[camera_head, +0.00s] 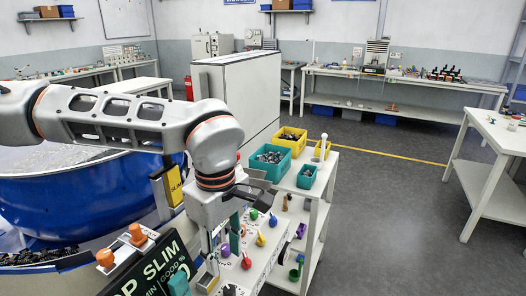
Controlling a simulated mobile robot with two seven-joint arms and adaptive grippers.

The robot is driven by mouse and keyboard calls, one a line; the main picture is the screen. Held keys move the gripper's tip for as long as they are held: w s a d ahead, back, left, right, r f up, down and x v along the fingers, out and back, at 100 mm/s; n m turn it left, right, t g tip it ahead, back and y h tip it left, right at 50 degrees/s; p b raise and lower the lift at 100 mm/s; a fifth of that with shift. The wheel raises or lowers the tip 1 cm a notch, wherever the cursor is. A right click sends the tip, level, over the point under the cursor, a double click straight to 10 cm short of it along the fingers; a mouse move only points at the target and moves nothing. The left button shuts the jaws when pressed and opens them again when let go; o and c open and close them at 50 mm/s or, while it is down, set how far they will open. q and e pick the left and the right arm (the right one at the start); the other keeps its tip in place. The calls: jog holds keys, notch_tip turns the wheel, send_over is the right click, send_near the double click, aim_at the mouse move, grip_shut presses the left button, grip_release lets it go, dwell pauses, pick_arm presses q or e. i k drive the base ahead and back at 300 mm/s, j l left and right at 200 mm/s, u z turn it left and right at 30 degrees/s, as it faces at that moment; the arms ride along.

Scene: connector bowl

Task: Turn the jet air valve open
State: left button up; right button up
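My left gripper (212,255) comes down from the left arm and points at a white panel (262,262) with several coloured knobs. No readable label shows which one is the jet air valve. My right gripper is out of view.
A large blue bowl (95,200) stands at the left. A black sign (150,268) and two orange knobs (137,234) are left of the gripper. Yellow (288,141) and teal (270,158) bins stand on a white shelf behind the panel. Open floor lies to the right.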

aim_at(273, 221)
jog(key=k, duration=0.95)
